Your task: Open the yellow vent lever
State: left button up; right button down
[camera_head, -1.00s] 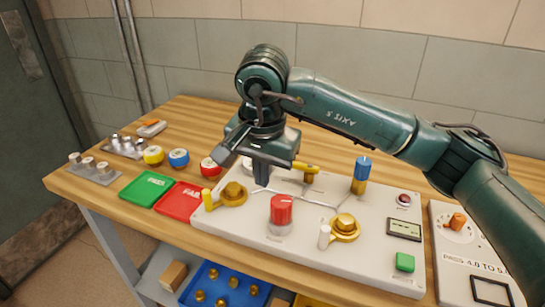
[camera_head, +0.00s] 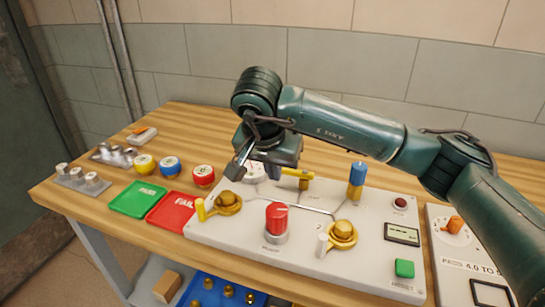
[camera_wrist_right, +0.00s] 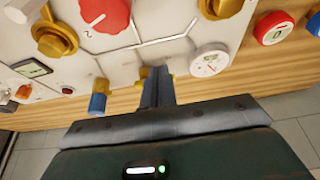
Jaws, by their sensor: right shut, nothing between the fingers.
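The yellow vent lever (camera_head: 298,172) stands at the back of the white valve panel (camera_head: 212,238), its bar lying roughly sideways on a brass post. My right gripper (camera_head: 271,174) is shut and empty, with its fingers pointing down by the left end of the lever. In the wrist view the shut fingers (camera_wrist_right: 157,88) hide part of the lever, and yellow (camera_wrist_right: 143,74) shows beside them. I cannot tell whether they touch it. My left gripper is not in view.
A round gauge (camera_wrist_right: 210,61) stands close to the fingers. A blue-topped post (camera_head: 357,174), a red knob (camera_head: 277,218) and two brass valves, left (camera_head: 227,200) and right (camera_head: 343,233), also stand on the panel. Green (camera_head: 138,199) and red (camera_head: 171,211) trays lie left.

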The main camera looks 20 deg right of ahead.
aim_at(296, 172)
jog(key=x, duration=0.4)
jog(key=w+d, duration=0.1)
jog(key=w+d+p, duration=0.1)
jog(key=shift+w+f, duration=0.2)
jog(key=shift+w, duration=0.15)
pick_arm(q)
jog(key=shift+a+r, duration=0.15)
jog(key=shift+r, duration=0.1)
pick_arm(e)
jog(key=shift+w+d, duration=0.2)
jog(key=shift+w, duration=0.2)
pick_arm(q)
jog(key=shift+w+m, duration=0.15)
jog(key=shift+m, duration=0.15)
pick_arm(e)
jog(key=shift+w, duration=0.1)
jog(key=shift+a+m, duration=0.1)
jog(key=shift+m, duration=0.2)
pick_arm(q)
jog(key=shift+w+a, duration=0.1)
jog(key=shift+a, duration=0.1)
pick_arm(e)
jog(key=shift+w, duration=0.1)
